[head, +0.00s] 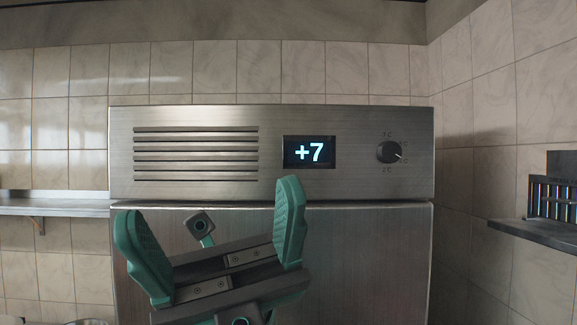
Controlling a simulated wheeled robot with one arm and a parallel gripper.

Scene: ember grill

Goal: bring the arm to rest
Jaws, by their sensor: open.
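My gripper (212,240) is in the lower middle of the head view, with its two green padded fingers spread wide apart. Nothing is between the fingers. It is tilted, its right finger higher than its left. It shows in front of the brushed steel door (375,260) of a tall appliance. How far it is from the door I cannot tell.
A steel shelf (50,208) is at the left. A dark shelf (540,233) at the right holds a rack (555,197).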

